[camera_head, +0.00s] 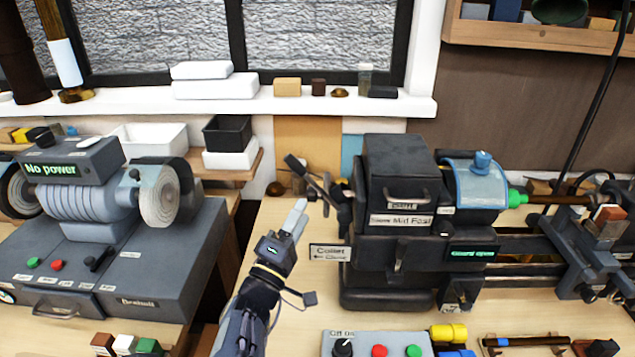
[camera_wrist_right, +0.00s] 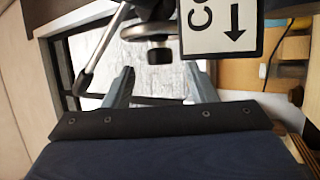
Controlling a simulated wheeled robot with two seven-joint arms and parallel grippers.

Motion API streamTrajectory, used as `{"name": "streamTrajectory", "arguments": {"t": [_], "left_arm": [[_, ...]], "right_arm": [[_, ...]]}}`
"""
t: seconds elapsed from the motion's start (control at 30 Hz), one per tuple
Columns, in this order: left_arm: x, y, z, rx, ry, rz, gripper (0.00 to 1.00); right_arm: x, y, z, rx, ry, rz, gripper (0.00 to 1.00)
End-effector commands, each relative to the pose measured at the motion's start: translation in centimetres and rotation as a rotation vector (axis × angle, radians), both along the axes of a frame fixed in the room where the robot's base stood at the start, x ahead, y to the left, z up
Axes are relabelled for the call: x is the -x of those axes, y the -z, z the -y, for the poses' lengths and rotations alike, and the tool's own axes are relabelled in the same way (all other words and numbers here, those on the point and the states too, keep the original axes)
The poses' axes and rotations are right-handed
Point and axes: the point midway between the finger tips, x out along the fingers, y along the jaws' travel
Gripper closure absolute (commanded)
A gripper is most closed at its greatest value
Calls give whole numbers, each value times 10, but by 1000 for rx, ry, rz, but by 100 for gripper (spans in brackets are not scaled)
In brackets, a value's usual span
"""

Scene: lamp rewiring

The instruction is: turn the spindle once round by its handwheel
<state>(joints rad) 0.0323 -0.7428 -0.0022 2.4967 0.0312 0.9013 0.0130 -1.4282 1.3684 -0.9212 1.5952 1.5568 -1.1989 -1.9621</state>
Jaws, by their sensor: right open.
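The dark lathe headstock (camera_head: 395,215) stands on the bench in the middle. Its handwheel (camera_head: 325,185), with metal spokes or levers, sticks out at the headstock's left end. In the right wrist view the handwheel (camera_wrist_right: 155,30) shows at the top, partly cut off, with a dark knob and a long silver lever at its left. My right gripper (camera_head: 298,212) is open and empty, just left of and in front of the handwheel. Its two fingers (camera_wrist_right: 162,85) stand apart, with the knob above the gap between them. I cannot tell whether anything touches. My left gripper is not in view.
The sign "Collet Close" (camera_head: 330,253) juts left from the headstock, close to my gripper. A blue guard (camera_head: 470,190) stands at right; a panel reads "Guard open". A bench grinder (camera_head: 110,235) stands at left. A button box (camera_head: 378,343) is in front.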

Motion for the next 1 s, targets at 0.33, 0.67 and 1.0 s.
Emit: {"name": "streamTrajectory", "arguments": {"t": [0.33, 0.67, 1.0], "left_arm": [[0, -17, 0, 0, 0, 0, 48], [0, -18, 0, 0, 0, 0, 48], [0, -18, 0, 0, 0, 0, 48]], "right_arm": [[-43, -23, 20, 0, 1, 2, 48], [-51, -25, 23, 0, -1, 2, 48], [-50, -25, 23, 0, -1, 2, 85]]}}
